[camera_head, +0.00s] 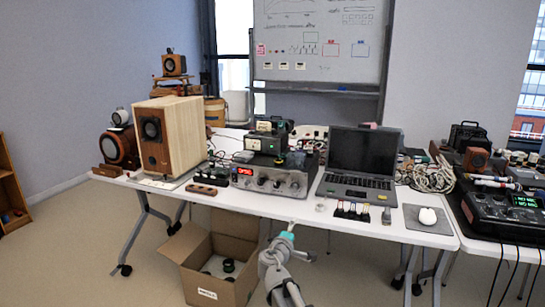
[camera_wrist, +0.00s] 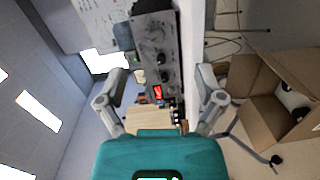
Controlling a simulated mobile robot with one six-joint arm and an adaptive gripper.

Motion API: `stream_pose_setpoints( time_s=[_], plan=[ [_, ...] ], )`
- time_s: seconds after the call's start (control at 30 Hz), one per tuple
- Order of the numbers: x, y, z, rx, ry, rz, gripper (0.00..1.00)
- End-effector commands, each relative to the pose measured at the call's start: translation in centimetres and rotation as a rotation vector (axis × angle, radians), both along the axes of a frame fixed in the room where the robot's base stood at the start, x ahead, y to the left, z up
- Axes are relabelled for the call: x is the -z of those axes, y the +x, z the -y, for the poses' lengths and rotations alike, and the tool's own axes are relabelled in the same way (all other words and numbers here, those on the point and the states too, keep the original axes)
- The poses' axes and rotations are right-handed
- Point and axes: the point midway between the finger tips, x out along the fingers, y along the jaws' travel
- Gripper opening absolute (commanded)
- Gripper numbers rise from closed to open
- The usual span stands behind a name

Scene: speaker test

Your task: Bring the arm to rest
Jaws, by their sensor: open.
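My gripper (camera_wrist: 162,76) shows in the wrist view with its two grey fingers spread wide apart and nothing between them. Its teal body fills the bottom middle of that view. In the head view my grey arm (camera_head: 276,268) rises at the bottom centre, in front of the white table (camera_head: 300,208). Its teal end is near the table's front edge; the fingers are too small to make out there. Past the fingers, the wrist view shows the amplifier (camera_wrist: 158,50) and part of the wooden speaker (camera_wrist: 155,121), turned sideways.
An open cardboard box (camera_head: 212,262) stands on the floor left of my arm. A mixer (camera_head: 500,207) and cables are at right. The left floor is clear.

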Motion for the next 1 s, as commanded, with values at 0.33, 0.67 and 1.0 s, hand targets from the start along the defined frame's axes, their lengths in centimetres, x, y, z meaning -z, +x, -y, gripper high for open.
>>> stream_pose_setpoints(
  time_s=[0.33, 0.67, 1.0],
  plan=[
    [2.3, -1.8, 4.3, 0.133, 0.153, -0.065, 0.87],
    [7.7, -6.5, 10.4, 0.384, 0.453, -0.229, 0.87],
    [14.1, -14.0, 13.3, 0.650, 0.822, -0.499, 0.87]
  ],
)
